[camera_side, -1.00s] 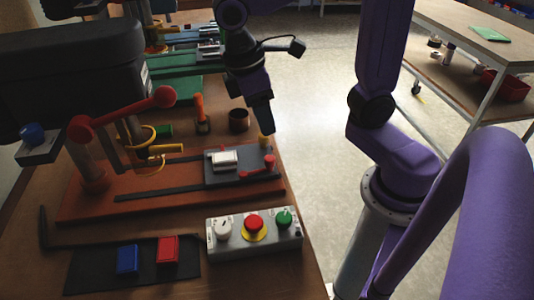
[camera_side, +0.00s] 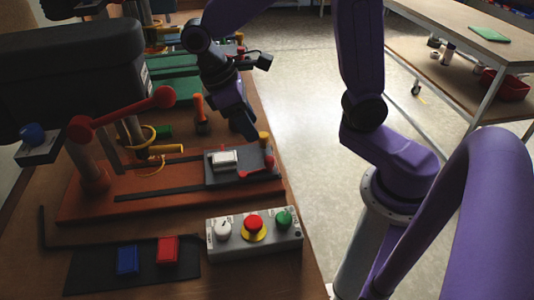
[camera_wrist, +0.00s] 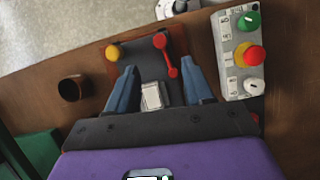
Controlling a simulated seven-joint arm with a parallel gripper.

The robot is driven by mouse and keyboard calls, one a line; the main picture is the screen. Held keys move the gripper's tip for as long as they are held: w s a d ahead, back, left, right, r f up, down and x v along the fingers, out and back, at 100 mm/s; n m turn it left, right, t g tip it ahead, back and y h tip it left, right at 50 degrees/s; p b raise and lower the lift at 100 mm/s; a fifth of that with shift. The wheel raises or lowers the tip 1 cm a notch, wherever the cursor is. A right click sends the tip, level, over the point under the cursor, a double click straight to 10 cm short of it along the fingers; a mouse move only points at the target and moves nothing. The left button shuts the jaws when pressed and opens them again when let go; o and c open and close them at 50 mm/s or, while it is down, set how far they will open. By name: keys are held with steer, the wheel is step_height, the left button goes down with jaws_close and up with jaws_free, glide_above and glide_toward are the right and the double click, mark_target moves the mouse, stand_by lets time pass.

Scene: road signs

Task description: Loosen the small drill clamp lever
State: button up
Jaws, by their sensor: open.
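A small red lever (camera_side: 257,165) with a round knob sits on the dark clamp block (camera_side: 225,176), on the orange-brown base plate of the drill. In the wrist view the red lever (camera_wrist: 166,55) lies ahead of my fingers, closer to the right one. A pale metal piece (camera_side: 224,159) sits on the block; it also shows between my fingers in the wrist view (camera_wrist: 152,96). My gripper (camera_side: 250,136) is open and empty, above and behind the block. In the wrist view my gripper (camera_wrist: 161,72) has its blue fingers spread, apart from the lever.
A yellow knob (camera_wrist: 115,52) is at the block's corner. A control box (camera_side: 254,229) with red, green and white knobs stands in front. A dark cup (camera_wrist: 73,88) stands nearby.

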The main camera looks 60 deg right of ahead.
mark_target(269, 158)
steer(key=x, duration=1)
steer(key=shift+s+d+f, duration=0.1)
steer(key=shift+s+f, duration=0.05)
steer(key=shift+f, duration=0.1)
jaws_close()
